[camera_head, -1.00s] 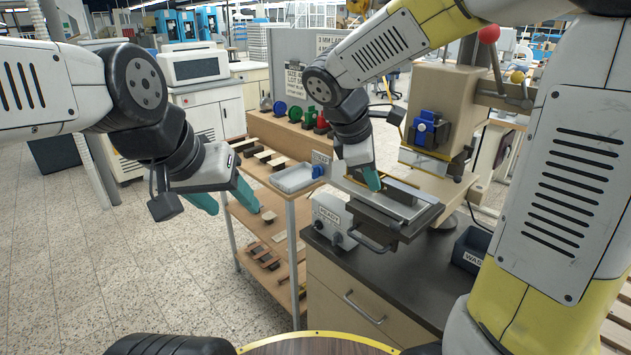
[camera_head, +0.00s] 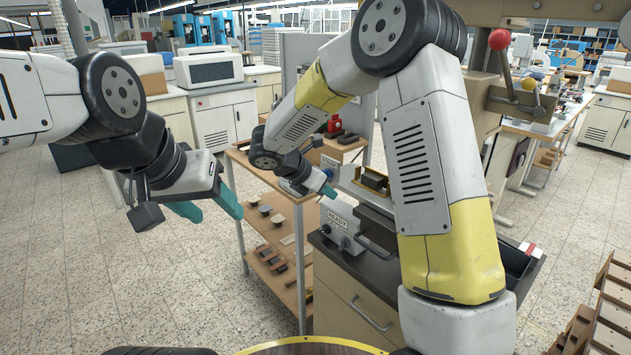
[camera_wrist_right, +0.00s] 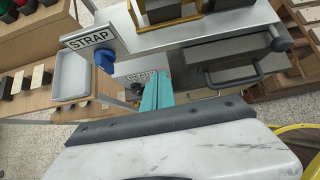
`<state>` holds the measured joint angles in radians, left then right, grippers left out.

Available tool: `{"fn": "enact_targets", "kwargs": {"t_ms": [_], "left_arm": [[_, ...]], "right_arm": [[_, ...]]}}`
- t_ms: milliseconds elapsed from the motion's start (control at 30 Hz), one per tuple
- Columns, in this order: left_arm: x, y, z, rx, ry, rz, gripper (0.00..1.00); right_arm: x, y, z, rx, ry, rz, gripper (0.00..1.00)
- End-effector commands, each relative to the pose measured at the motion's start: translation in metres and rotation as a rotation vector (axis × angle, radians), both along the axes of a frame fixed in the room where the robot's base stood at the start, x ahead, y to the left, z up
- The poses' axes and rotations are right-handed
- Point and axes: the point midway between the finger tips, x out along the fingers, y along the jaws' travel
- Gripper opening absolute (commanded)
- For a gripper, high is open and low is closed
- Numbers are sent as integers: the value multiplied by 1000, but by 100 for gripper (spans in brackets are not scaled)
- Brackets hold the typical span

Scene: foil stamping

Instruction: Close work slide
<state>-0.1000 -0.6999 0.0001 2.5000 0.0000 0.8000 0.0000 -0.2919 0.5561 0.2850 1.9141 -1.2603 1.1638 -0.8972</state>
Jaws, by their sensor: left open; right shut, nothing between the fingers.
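My left gripper (camera_head: 212,206) is open and empty, away from the bench at the left.
A wooden rack (camera_head: 274,181) stands left of the bench. A dark bin (camera_head: 515,263) is to its right. Floor at the left is clear.

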Motion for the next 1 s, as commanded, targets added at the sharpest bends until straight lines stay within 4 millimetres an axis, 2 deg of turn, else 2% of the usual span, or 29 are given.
{"fn": "enact_targets", "kwargs": {"t_ms": [67,300,867,1000], "left_arm": [[0,0,0,0,0,0,55],[0,0,0,0,0,0,55],[0,0,0,0,0,0,55],[0,0,0,0,0,0,55]], "right_arm": [[6,-10,-13,-1,4,-2,0],[27,-35,-12,2,-1,-2,0],[33,-42,-12,2,-1,-1,0],[39,-50,-12,2,-1,-1,0]]}}
